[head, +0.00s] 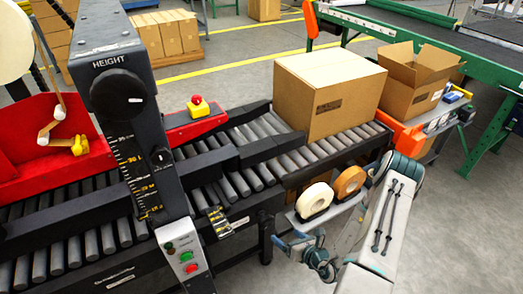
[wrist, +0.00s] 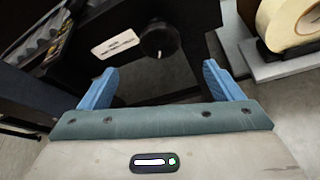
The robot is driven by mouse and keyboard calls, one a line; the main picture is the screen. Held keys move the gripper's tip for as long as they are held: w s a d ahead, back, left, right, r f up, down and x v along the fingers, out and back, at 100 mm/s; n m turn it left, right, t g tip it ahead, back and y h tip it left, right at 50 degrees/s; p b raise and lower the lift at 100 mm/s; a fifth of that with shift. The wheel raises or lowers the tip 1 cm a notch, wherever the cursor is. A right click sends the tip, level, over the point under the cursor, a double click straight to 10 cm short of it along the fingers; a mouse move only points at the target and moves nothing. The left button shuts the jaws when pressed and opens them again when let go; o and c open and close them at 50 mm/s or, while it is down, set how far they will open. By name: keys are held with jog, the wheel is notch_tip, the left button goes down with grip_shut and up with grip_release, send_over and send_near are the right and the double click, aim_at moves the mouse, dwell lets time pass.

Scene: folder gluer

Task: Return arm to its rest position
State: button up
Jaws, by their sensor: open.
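My gripper (wrist: 160,88) is open in the wrist view, with its two blue fingers apart and nothing between them. Beyond the fingers is a dark machine panel with a black round knob (wrist: 157,40) and a white label (wrist: 115,44). In the head view my gripper (head: 285,246) is low beside the conveyor, left of my arm. It is below a white tape roll (head: 314,200) and a tan tape roll (head: 349,182). The fingertips are small and partly unclear there.
A closed carton (head: 325,92) sits on the roller conveyor (head: 255,150). An open carton (head: 418,75) stands at right on a side stand. The HEIGHT column (head: 115,80) rises at left, with a button box (head: 185,255) below. Bare floor (head: 455,220) lies right of my arm.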

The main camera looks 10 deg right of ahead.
jog(key=s+a+r+n+g+y, duration=0.1)
jog(key=a+r+n+g+y, duration=0.2)
jog(key=r+n, duration=0.4)
jog(key=s+a+r+n+g+y+p, duration=0.1)
jog(key=a+r+n+g, duration=0.4)
jog(key=r, duration=0.5)
jog(key=s+a+r+n+g+y, duration=0.2)
jog(key=a+r+n+y, duration=0.15)
jog(key=r+n, duration=0.4)
jog(key=s+d+r+n+h+p, duration=0.1)
jog(key=s+d+r+n+h, duration=0.2)
jog(key=s+r+n+h, duration=0.3)
jog(key=s+d+r+n+h, duration=0.2)
jog(key=s+r+n+h, duration=0.3)
jog(key=r+n, duration=0.5)
jog(key=shift+s+d+r+h+p, duration=0.35)
jog(key=shift+d+r+h+p, duration=0.05)
jog(key=shift+r+h, duration=0.8)
